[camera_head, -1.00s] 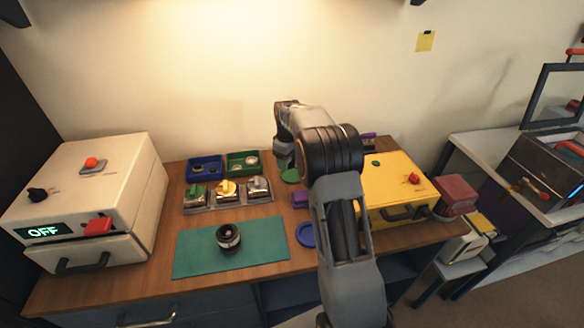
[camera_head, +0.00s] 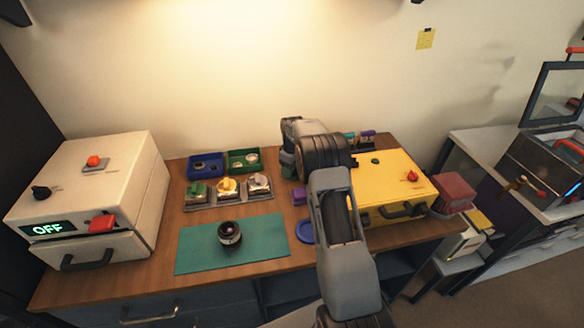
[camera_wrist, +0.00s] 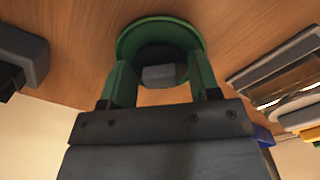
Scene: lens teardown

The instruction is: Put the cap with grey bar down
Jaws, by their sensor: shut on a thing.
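The cap with grey bar shows in the wrist view as a round green cap (camera_wrist: 160,26) with a grey bar (camera_wrist: 158,75) across its middle. My gripper (camera_wrist: 161,84) has its two green fingers on either side of the grey bar and is shut on it. Wood tabletop lies behind the cap; whether the cap touches it, I cannot tell. In the head view my gripper (camera_head: 289,172) is low over the table, left of the yellow box, and my arm hides most of it and the cap.
A green mat (camera_head: 200,250) holds a dark lens (camera_head: 229,234). A grey rack (camera_head: 228,204) with several knobbed pieces, a blue bin (camera_head: 206,176) and a green bin (camera_head: 243,169) stand left of my gripper. A purple block (camera_head: 299,197), a blue disc (camera_head: 305,231) and a yellow box (camera_head: 385,175) are close by.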

